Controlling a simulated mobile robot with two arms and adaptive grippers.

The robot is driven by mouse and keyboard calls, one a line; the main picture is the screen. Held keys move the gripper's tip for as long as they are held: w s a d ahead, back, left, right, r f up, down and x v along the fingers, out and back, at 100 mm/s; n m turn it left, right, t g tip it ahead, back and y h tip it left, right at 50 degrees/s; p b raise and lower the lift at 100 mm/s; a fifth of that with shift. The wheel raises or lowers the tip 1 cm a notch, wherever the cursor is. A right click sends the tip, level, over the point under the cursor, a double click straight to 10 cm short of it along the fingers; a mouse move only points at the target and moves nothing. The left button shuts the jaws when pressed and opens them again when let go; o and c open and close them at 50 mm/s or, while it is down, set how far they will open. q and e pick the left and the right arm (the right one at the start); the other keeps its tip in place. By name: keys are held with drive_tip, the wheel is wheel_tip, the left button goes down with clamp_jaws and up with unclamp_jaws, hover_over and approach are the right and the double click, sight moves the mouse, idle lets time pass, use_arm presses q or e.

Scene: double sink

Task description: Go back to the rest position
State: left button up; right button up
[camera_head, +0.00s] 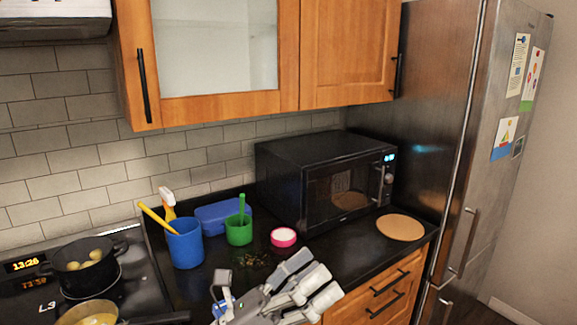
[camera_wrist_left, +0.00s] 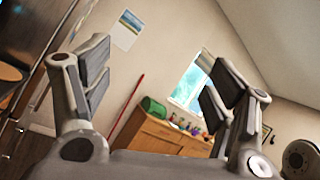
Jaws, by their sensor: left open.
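My left gripper (camera_head: 308,282) is at the bottom middle of the head view, in front of the dark counter (camera_head: 352,240), with its fingers pointing up and to the right. In the left wrist view the gripper (camera_wrist_left: 160,82) has its two fingers wide apart, with nothing between them. Past the fingers I see the room, not the counter. My right gripper is in neither view.
On the counter stand a blue cup (camera_head: 186,248), a green cup (camera_head: 239,233), a pink-rimmed bowl (camera_head: 283,238), a microwave (camera_head: 325,175) and a round board (camera_head: 400,228). A pot (camera_head: 85,268) sits on the stove at left. The fridge (camera_head: 440,110) stands at right. A wooden sideboard (camera_wrist_left: 150,135) shows in the wrist view.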

use_arm(q)
drive_tip(key=w+a+f+n+t+y, duration=0.3)
drive_tip(key=a+n+t+y, duration=0.35)
drive_tip(key=n, duration=0.45)
drive_tip(key=w+a+f+n+t+y, duration=0.3)
drive_tip(key=a+n+t+y, duration=0.4)
drive_tip(key=n, duration=0.5)
drive_tip(key=s+a+f+n+g+y, duration=0.2)
drive_tip(key=a+f+n+g+y, duration=0.3)
drive_tip(key=f, duration=0.3)
drive_tip(key=s+a+f+n+g+y, duration=0.2)
drive_tip(key=a+f+n+g+y, duration=0.15)
drive_tip(key=f+n, duration=0.35)
drive_tip(key=s+a+f+n+g, duration=0.1)
drive_tip(key=s+f+n+g, duration=0.35)
drive_tip(key=s+f, duration=0.55)
drive_tip(key=s+a+f+n+g, duration=0.1)
drive_tip(key=s+f+n+g, duration=0.2)
drive_tip(key=s+f+g, duration=0.65)
drive_tip(key=s+f+t, duration=0.1)
drive_tip(key=s+f, duration=0.1)
drive_tip(key=f, duration=1)
drive_tip(key=s+f+t, duration=0.1)
drive_tip(key=s+f, duration=0.1)
drive_tip(key=f, duration=0.9)
drive_tip(key=s+a+f+m+g, duration=0.1)
drive_tip(key=s+a+f, duration=0.2)
drive_tip(key=s+f, duration=1.3)
drive_tip(key=shift+s+f, duration=0.2)
drive_tip(key=shift+s, duration=0.25)
